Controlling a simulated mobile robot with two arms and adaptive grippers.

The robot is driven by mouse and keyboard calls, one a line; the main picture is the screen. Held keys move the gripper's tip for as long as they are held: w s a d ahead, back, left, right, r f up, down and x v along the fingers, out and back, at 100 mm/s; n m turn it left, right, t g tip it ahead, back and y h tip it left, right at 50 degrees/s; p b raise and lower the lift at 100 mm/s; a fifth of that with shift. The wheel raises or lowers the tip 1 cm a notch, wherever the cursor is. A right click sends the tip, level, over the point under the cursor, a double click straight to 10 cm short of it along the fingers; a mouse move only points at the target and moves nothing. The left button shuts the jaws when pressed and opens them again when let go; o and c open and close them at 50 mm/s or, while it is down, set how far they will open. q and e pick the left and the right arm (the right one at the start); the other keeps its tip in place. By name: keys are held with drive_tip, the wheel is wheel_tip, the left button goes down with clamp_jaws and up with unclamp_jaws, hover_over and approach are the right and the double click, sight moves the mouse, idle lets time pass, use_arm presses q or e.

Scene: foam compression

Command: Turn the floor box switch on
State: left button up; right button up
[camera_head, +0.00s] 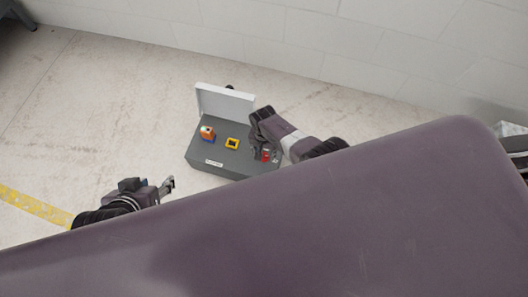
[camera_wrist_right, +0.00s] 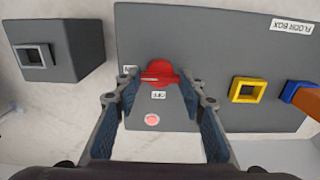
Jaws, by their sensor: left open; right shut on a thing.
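The floor box (camera_head: 198,153) is a grey box with a raised white lid, standing on the floor. Its top (camera_wrist_right: 205,45) fills the right wrist view. The red rotary switch (camera_wrist_right: 165,70) has small white labels to its left and below it. A round red light (camera_wrist_right: 152,119) below the switch looks bright. My right gripper (camera_head: 262,153) is at the box's right end, its fingers (camera_wrist_right: 162,98) shut on the red switch from both sides. My left gripper (camera_head: 170,186) is open and empty, left of and in front of the box.
A yellow square socket (camera_head: 232,143) and an orange and blue connector (camera_head: 207,133) are on the box top. A separate grey block with a square socket (camera_wrist_right: 35,56) shows in the right wrist view.

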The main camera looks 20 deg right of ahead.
sight(265, 155)
idle(0.4)
drive_tip(key=o, duration=1.2)
drive_tip(key=shift+c, duration=0.2)
wheel_tip(265, 155, up, 12)
drive_tip(key=shift+s, duration=0.1)
idle(0.5)
